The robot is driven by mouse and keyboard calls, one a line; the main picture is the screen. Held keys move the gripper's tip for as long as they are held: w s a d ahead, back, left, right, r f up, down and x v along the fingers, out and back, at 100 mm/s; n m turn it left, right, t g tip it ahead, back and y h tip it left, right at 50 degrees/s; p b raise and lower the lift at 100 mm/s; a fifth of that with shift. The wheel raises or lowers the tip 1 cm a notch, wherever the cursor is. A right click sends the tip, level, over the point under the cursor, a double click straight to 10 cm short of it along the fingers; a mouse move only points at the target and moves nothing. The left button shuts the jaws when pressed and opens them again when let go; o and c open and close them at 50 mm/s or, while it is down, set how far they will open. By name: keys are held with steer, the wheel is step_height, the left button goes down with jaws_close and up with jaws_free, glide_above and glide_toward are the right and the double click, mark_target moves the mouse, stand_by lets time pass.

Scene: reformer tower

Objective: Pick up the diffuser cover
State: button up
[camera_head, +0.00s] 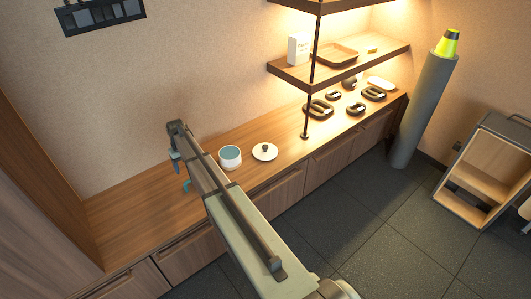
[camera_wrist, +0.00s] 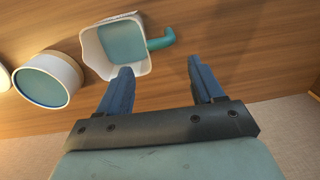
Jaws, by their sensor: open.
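No object is plainly marked as the diffuser cover, and I cannot tell for certain which it is. A white angular cup (camera_wrist: 91,52) with a teal inside and teal handle lies under my gripper (camera_wrist: 158,66) in the wrist view. In the head view my arm hides most of it; only a teal bit (camera_head: 187,185) shows. My gripper is open, with nothing between its blue fingers; the left finger overlaps the cup's edge in the picture, and contact cannot be judged. A round white pot (camera_head: 230,157) with a teal top stands to the right; it also shows in the wrist view (camera_wrist: 50,80). A white round lid (camera_head: 259,155) with a dark knob lies further right.
The wooden counter (camera_head: 130,212) is clear at the left. Several dark ring-handled weights (camera_head: 318,109) lie at its right end under a wooden shelf (camera_head: 340,70) on a thin post (camera_head: 309,100). A grey column (camera_head: 420,110) stands beyond.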

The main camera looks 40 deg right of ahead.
steer(key=s+d+r+m, duration=0.1)
steer(key=s+d+m, duration=0.1)
steer(key=d, duration=1.5)
steer(key=s+d+r+m, duration=0.1)
steer(key=s+d+m, duration=0.1)
steer(key=d, duration=1.5)
steer(key=n, duration=2.5)
glide_above(266, 146)
steer(key=shift+h, duration=0.3)
steer(key=f, duration=0.8)
steer(key=shift+w+a, duration=0.2)
steer(key=shift+a, duration=0.15)
steer(key=shift+d+f, duration=0.2)
steer(key=shift+f, duration=1.1)
steer(key=shift+d+f, duration=0.15)
steer(key=shift+f, duration=1.1)
steer(key=c, duration=1.1)
